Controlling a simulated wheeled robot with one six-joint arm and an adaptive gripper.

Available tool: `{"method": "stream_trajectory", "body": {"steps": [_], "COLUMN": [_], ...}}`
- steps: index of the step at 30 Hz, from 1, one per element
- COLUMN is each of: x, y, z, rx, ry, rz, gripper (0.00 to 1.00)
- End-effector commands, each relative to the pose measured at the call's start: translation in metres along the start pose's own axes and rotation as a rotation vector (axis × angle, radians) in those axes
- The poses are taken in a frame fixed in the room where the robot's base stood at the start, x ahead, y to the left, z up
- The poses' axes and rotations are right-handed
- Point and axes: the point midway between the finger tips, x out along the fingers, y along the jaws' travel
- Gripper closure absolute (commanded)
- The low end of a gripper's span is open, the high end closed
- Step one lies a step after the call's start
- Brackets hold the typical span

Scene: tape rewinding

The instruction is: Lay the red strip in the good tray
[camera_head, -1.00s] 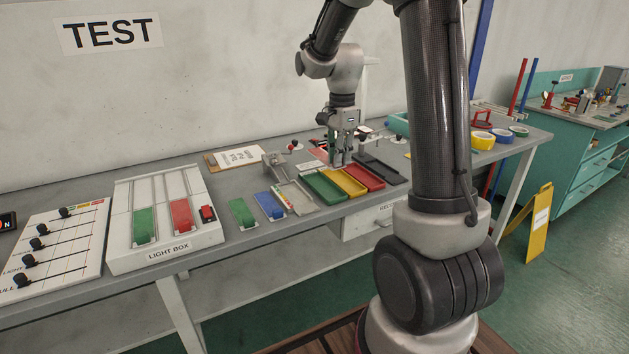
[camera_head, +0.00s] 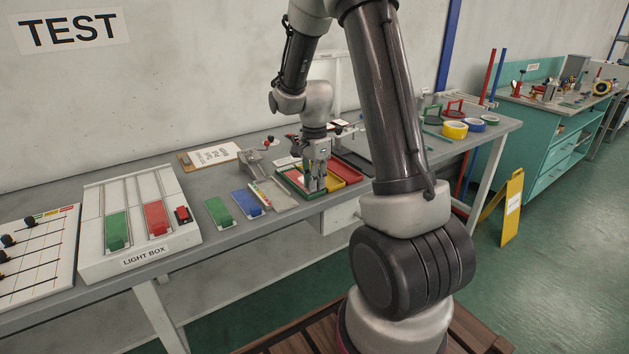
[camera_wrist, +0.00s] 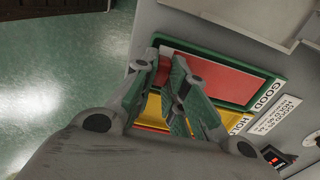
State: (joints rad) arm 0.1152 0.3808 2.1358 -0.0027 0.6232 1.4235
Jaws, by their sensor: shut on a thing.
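The red strip (camera_wrist: 225,78) lies flat within the outline of the green good tray (camera_wrist: 238,104) in the wrist view, with the tray's green rim around it. A "GOOD" label (camera_wrist: 268,95) is beside that tray. My gripper (camera_wrist: 165,62) is shut on the strip's end at the left of the wrist view. I cannot tell whether the strip rests on the tray floor or hangs just above it. In the head view my gripper (camera_head: 315,187) points down over the green tray (camera_head: 288,188) and partly hides the strip.
Blue (camera_head: 247,203) and green (camera_head: 219,212) pieces lie to the left, near the light box (camera_head: 140,222). Tape rolls (camera_head: 455,130) stand at the right.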

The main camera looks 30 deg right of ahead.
Motion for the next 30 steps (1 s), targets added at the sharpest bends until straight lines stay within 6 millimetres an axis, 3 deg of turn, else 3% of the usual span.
{"method": "stream_trajectory", "body": {"steps": [15,16,19,30], "x": [0.014,0.014,0.015,0.013], "y": [0.001,0.001,0.002,0.001], "z": [0.000,0.000,0.001,0.001], "rx": [0.001,0.001,0.001,0.001], "ry": [-0.001,-0.001,-0.002,-0.001], "rz": [0.003,0.004,0.006,0.004], "gripper": [1.00,0.81,0.65,0.65]}}
